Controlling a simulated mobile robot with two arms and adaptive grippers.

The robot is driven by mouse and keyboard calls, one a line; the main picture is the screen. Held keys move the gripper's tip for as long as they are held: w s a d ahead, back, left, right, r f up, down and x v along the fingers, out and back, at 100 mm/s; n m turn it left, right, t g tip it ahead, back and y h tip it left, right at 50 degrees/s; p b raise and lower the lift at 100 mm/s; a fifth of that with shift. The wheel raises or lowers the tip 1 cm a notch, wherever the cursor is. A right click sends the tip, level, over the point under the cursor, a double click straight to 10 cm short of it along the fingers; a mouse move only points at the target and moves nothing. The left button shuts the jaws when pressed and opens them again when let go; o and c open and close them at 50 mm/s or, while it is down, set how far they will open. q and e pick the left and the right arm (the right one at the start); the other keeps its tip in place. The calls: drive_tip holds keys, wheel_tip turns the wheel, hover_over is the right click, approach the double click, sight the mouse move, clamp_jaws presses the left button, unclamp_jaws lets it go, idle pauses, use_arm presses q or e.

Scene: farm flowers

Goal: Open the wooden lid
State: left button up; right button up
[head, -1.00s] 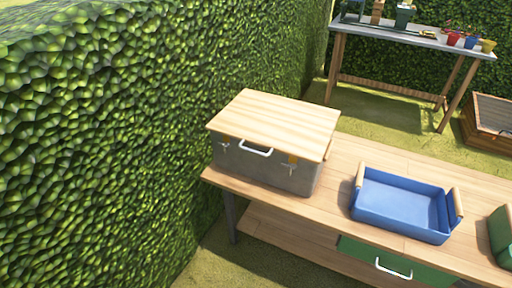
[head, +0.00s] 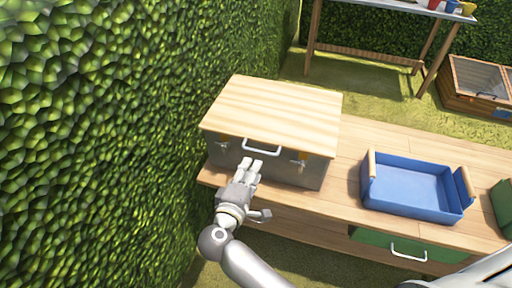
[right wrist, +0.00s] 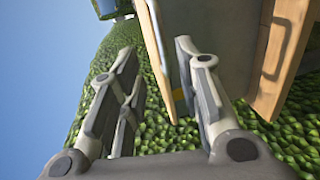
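The wooden lid (head: 272,108) lies flat and closed on a grey box (head: 310,175) at the end of the table. A pale handle (head: 262,150) is at the lid's front edge, with a latch on each side of the box front below it. My right gripper (head: 252,163) is in front of the box, just below the handle and apart from it. In the right wrist view its fingers (right wrist: 155,55) are spread and empty. My left gripper is not in view.
A blue tray (head: 410,190) with wooden grips stands on the table (head: 345,190) right of the box. A green drawer (head: 375,240) is under the tabletop. A hedge (head: 100,140) rises close at the left. Another table and a wooden cold frame (head: 460,100) stand behind.

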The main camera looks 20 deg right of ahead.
sight(261, 151)
drive_tip(key=p+x, duration=0.1)
drive_tip(key=x, duration=0.9)
drive_tip(key=shift+d+f, duration=0.1)
drive_tip(key=shift+f, duration=0.05)
clamp_jaws()
